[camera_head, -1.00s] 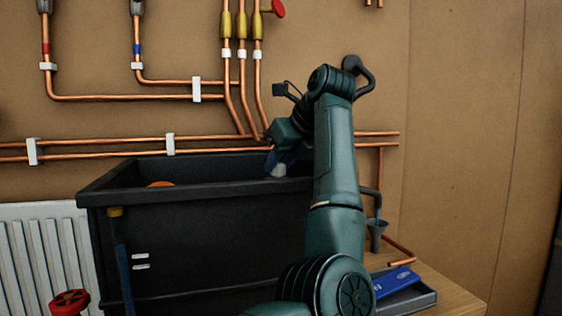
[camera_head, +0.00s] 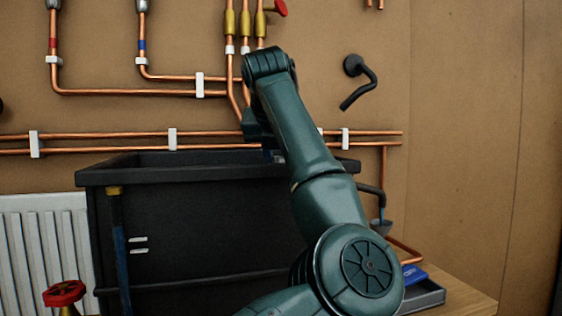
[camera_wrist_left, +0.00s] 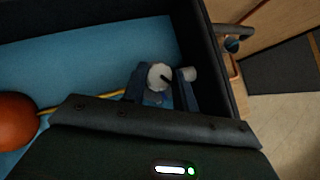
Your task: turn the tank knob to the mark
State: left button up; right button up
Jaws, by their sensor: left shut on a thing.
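The black tank (camera_head: 210,225) stands against the wall in the head view. Its blue inside shows in the left wrist view (camera_wrist_left: 90,60). A round white knob (camera_wrist_left: 159,74) with a dark line on its face sits near the tank's inner wall. My left gripper (camera_wrist_left: 161,84) has one blue-grey finger on each side of the knob and is shut on it. In the head view my arm hides the knob and most of the gripper. I cannot make out the target mark. My right gripper is not in view.
An orange ball (camera_wrist_left: 14,120) on a yellow rod (camera_wrist_left: 85,103) lies left of the gripper inside the tank. Copper pipes (camera_head: 90,142) run along the wall behind. A black bent pipe (camera_head: 358,85) juts from the wall at right.

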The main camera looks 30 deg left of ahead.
pick_arm(q)
jog(key=m+h, duration=0.1)
jog(key=m+h+b, duration=0.1)
jog(key=shift+a+m+t, duration=0.2)
jog(key=shift+m+t, duration=0.1)
jog(key=shift+m, duration=0.1)
jog(key=shift+m+h, duration=1)
jog(key=shift+m, duration=0.2)
jog(key=shift+a+m+b, duration=0.1)
jog(key=shift+m+b, duration=0.2)
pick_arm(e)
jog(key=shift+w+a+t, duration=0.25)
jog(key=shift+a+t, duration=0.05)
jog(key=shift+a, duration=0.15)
pick_arm(q)
jog(key=shift+h, duration=0.4)
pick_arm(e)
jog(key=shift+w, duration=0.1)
pick_arm(q)
jog(key=o, duration=1)
jog(key=shift+c, duration=0.2)
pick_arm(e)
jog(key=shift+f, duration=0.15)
